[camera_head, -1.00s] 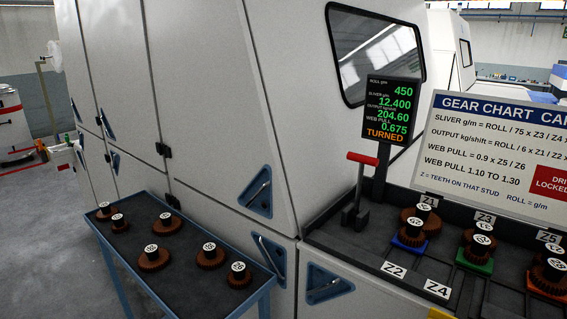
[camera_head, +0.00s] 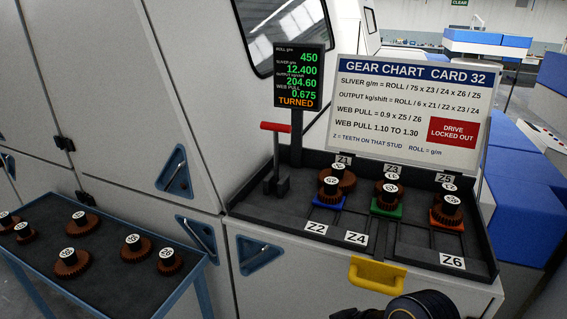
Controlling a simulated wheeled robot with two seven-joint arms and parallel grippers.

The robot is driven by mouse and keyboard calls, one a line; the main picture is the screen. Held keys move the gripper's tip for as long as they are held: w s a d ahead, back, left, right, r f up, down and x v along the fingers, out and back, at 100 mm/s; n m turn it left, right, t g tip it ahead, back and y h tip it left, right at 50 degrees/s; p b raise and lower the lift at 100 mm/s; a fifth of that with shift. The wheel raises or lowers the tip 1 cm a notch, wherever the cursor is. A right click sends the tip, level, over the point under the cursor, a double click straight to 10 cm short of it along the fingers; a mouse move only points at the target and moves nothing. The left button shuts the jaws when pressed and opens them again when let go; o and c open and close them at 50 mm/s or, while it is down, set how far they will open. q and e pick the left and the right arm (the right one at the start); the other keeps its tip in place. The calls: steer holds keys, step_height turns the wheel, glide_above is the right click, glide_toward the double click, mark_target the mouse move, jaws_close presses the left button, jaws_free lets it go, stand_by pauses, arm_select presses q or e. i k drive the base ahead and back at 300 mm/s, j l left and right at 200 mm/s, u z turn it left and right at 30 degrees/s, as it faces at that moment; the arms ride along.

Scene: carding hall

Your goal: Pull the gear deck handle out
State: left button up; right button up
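The gear deck (camera_head: 268,206) is a dark tray on the front of the white machine, with brown gears on blue, green and orange bases. A yellow handle (camera_head: 376,276) is on the deck's front face, below the Z4 and Z6 labels. A red-topped lever (camera_head: 275,127) stands upright at the deck's left end. A dark rounded part of my own arm shows at the bottom edge, below and right of the yellow handle; it appears apart from the handle. No gripper fingers are visible.
A blue-framed table (camera_head: 120,289) with several loose gears stands at left. The gear chart board (camera_head: 411,108) rises behind the deck, and a display (camera_head: 298,78) beside it reads "TURNED". The board has a red "DRIVE LOCKED OUT" label. Blue-topped equipment (camera_head: 525,205) stands at right.

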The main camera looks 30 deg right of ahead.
mark_target(376, 271)
steer(key=z, duration=1.65)
steer(key=k+l, duration=0.05)
steer(key=k, duration=0.05)
